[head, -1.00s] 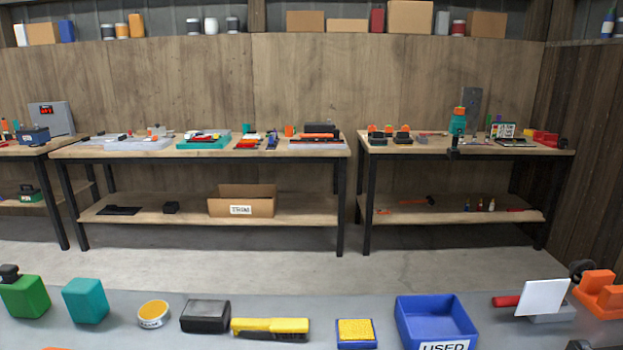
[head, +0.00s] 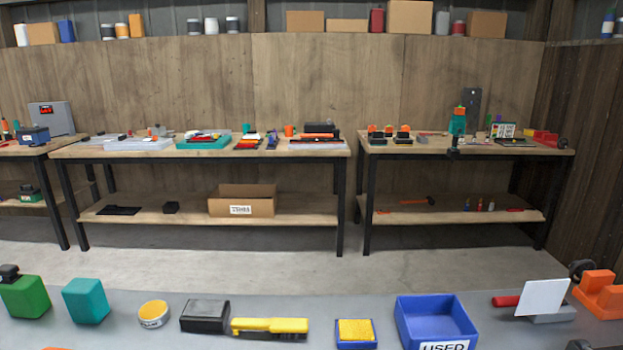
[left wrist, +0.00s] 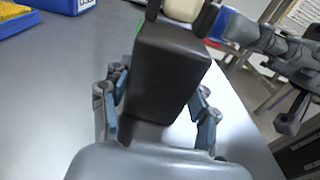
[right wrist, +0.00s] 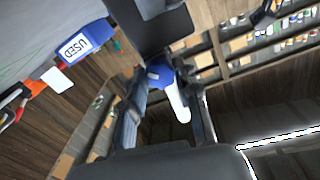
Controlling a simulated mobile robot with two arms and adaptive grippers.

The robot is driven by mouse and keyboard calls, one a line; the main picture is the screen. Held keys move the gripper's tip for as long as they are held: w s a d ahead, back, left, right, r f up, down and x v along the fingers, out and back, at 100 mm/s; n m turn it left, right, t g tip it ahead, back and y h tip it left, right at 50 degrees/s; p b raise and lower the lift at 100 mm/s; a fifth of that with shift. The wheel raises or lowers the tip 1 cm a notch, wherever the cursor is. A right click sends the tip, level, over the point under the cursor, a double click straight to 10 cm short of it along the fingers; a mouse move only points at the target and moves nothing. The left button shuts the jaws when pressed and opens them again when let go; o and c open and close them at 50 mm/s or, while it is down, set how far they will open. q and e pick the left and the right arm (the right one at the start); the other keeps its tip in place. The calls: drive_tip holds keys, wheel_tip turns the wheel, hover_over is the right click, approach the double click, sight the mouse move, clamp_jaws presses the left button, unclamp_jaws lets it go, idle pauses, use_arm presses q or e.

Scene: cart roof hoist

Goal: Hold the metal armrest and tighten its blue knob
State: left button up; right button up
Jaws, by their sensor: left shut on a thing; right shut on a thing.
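The armrest shows as a dark grey block (left wrist: 165,75) in the left wrist view. My left gripper (left wrist: 160,88) is shut on it, one finger on each side. The blue knob (left wrist: 222,24) is at its far right end. The fingers of my right gripper reach the knob from the right. In the right wrist view the blue knob (right wrist: 160,76) sits between the fingertips of my right gripper (right wrist: 162,80), which is shut on it. The dark armrest (right wrist: 150,30) lies just beyond. The fingers partly hide the knob. The head view shows neither gripper.
The near grey table (head: 250,312) holds a blue bin (head: 430,318) labelled USED, a yellow brush (head: 268,326), a black box (head: 205,316) and green and teal blocks. Workbenches (head: 200,150) stand along the back wall, with open floor between.

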drive_tip(key=shift+m, duration=1.1)
drive_tip(key=o, duration=1)
drive_tip(key=shift+o, duration=0.2)
drive_tip(key=shift+n, duration=1.2)
